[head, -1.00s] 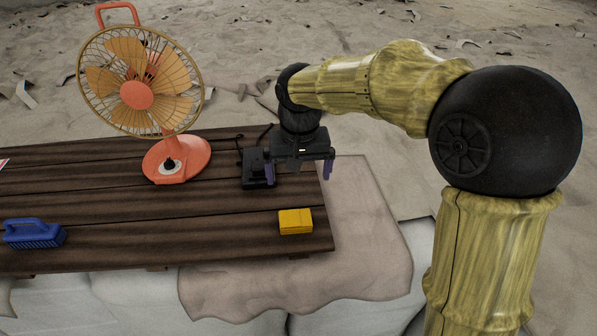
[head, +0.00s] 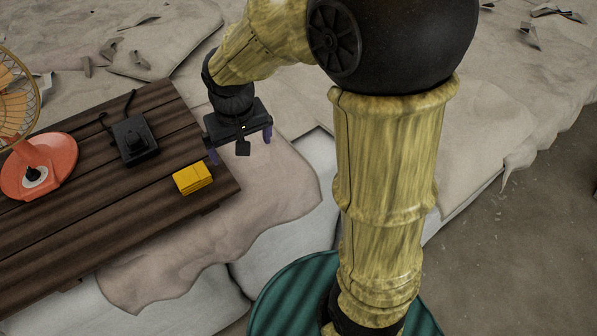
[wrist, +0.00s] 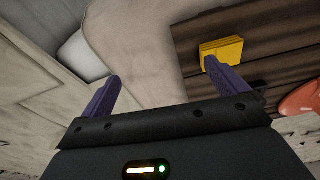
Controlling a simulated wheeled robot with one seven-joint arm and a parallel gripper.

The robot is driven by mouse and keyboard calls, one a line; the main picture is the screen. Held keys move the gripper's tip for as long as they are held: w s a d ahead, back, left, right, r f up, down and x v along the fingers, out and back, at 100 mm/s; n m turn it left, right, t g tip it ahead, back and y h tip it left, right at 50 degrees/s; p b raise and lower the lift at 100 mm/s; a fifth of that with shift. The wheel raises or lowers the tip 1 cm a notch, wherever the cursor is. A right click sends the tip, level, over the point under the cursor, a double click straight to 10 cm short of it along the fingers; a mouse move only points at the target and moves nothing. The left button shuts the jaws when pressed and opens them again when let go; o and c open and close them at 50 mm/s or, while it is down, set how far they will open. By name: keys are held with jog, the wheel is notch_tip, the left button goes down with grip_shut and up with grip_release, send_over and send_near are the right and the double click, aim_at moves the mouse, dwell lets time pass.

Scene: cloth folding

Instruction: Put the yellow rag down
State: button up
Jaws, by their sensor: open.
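The yellow rag (head: 192,179), a folded block, lies flat on the right end of the dark wooden table (head: 110,240). My gripper (head: 240,149) is open and empty, with its purple fingers spread wide. In the head view it is above and to the right of the rag, by the table's right edge. In the wrist view the rag (wrist: 222,50) lies beyond the right fingertip, and nothing is between the fingers (wrist: 163,85).
A black device (head: 134,139) with a cable stands on the table behind the rag. An orange fan (head: 38,165) stands at the left. A pale cloth (head: 190,262) lies below the table's front and right edges. The right end of the table beside the rag is clear.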

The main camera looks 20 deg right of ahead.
jog(key=s+d+f+m, duration=0.1)
jog(key=s+d+f, duration=0.4)
jog(key=s+d, duration=0.3)
jog(key=shift+s+d+m+t, duration=0.35)
jog(key=shift+d+m+t, duration=0.05)
jog(key=shift+d, duration=0.75)
jog(key=shift+f+b, duration=0.75)
jog(key=shift+b, duration=0.05)
